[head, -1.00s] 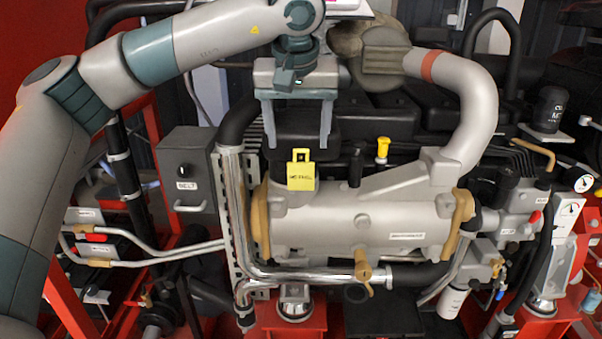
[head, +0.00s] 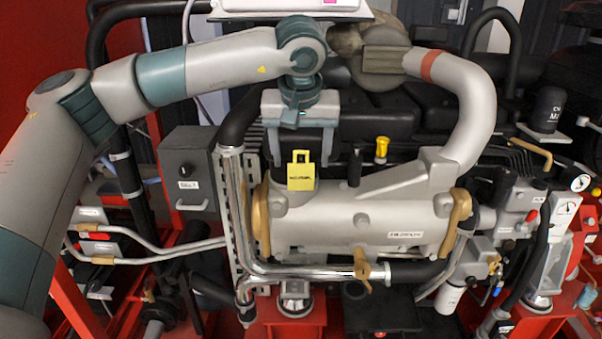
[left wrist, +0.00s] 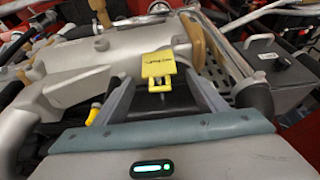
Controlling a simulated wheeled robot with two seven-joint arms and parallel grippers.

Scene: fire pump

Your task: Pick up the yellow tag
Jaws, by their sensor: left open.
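The yellow tag (head: 301,174) stands upright on top of the silver cylinder body (head: 345,222), at its left end, with dark print on its face and a slotted upper part. My left gripper (head: 299,176) is over the tag, its two fingers apart. In the left wrist view the yellow tag (left wrist: 159,68) lies ahead, between and slightly beyond the tips of my open left gripper (left wrist: 160,88). In that view I cannot tell whether either finger touches it. My right gripper is in neither view.
A yellow cap (head: 381,148) rises behind the cylinder to the right. A grey box (head: 187,180) and chrome pipe (head: 233,215) stand to the left. The large bent silver pipe (head: 475,105) is on the right. Black engine parts crowd behind.

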